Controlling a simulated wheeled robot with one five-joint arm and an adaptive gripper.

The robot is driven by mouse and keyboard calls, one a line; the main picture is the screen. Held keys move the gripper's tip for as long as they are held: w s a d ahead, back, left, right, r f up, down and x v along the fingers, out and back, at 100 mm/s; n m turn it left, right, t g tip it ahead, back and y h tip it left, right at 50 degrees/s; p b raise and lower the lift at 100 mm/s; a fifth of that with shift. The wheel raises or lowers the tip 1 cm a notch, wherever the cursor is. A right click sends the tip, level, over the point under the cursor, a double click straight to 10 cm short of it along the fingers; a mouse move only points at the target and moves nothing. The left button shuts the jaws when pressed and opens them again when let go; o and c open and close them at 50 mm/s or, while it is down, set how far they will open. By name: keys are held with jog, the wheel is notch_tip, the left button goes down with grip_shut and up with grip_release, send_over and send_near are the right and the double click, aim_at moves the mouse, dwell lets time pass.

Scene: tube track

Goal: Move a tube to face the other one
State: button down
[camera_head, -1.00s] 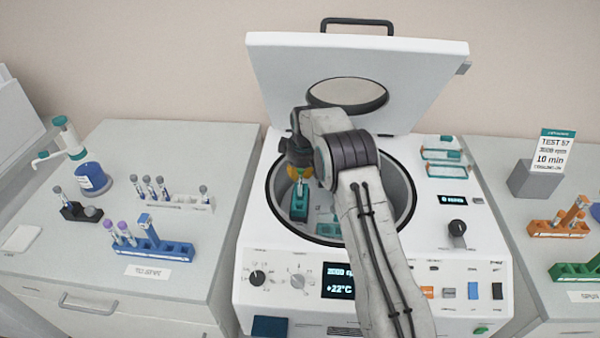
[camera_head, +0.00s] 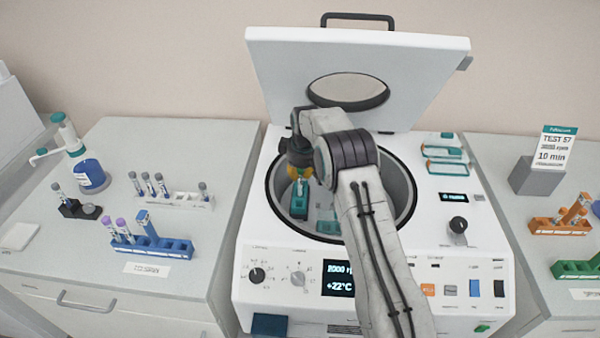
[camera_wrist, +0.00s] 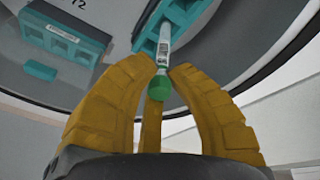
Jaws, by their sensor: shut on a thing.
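My gripper (camera_wrist: 160,80) is inside the open centrifuge bowl, with its yellow fingers shut on a tube (camera_wrist: 164,45) near its green cap. The tube has a white label, and its far end is at a teal bucket (camera_wrist: 178,18) with square holes. I cannot tell how deep it sits in a hole. In the head view the same teal bucket (camera_head: 299,207) is just below my gripper (camera_head: 299,178). A second teal bucket (camera_wrist: 63,42) lies across the bowl in the wrist view. No tube shows in its visible part. My arm hides part of the bowl.
The centrifuge (camera_head: 262,215) has its lid (camera_head: 420,75) raised behind my arm. A blue rack (camera_head: 175,248) and a white rack (camera_head: 188,201) with tubes stand on the left bench. Orange (camera_head: 555,228) and green (camera_head: 580,269) racks stand on the right.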

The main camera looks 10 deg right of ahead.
jog(key=shift+f+b, duration=1.3)
jog(key=shift+f, duration=0.4)
jog(key=c, duration=1.2)
grip_release()
jog(key=v, duration=1.2)
